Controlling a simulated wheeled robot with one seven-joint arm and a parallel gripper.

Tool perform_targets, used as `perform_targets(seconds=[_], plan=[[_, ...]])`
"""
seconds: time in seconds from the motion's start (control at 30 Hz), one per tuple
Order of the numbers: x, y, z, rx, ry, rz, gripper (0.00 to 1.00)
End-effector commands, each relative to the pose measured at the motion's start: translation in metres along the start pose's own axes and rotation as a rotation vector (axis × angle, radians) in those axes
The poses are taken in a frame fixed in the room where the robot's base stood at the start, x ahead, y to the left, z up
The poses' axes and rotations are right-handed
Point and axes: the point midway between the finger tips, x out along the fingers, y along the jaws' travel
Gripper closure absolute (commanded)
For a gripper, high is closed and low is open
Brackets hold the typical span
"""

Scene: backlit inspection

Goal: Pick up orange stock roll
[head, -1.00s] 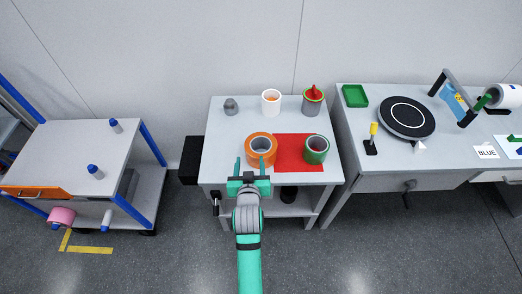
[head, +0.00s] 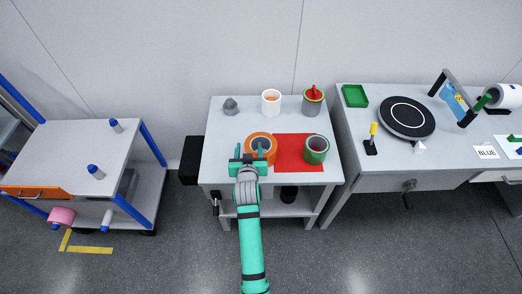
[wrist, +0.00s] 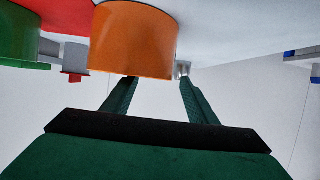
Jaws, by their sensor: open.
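The orange stock roll (head: 272,151) stands on the small grey table, hollow side up, at the left edge of a red mat (head: 290,153). My gripper (head: 249,149) is open and empty at the roll's near left side. In the head view one finger overlaps the roll's hollow and the other is left of the roll. The wrist view shows the orange roll (wrist: 135,42) close beyond my gripper (wrist: 158,80), with one finger's tip cut off by the roll's edge. I cannot tell whether that finger is inside the hollow or above it.
A green roll (head: 325,146) stands on the mat's right side. A white roll (head: 271,106), a grey can with red and green (head: 313,105) and a grey knob-like piece (head: 231,106) stand behind.

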Motion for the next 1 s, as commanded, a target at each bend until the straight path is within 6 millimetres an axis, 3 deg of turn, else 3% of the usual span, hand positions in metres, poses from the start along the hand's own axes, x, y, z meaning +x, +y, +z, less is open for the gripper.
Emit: perform_targets(seconds=[0.1,0.13,0.33,1.0], plan=[[-0.0003,0.0001,-0.0001,0.0,0.0,0.0,0.47],[-0.0003,0.0001,-0.0001,0.0,0.0,0.0,0.52],[-0.0004,0.0001,0.0003,0.0,-0.001,0.0,1.0],[0.0002,0.0015,0.0081,0.001,-0.016,0.003,1.0]])
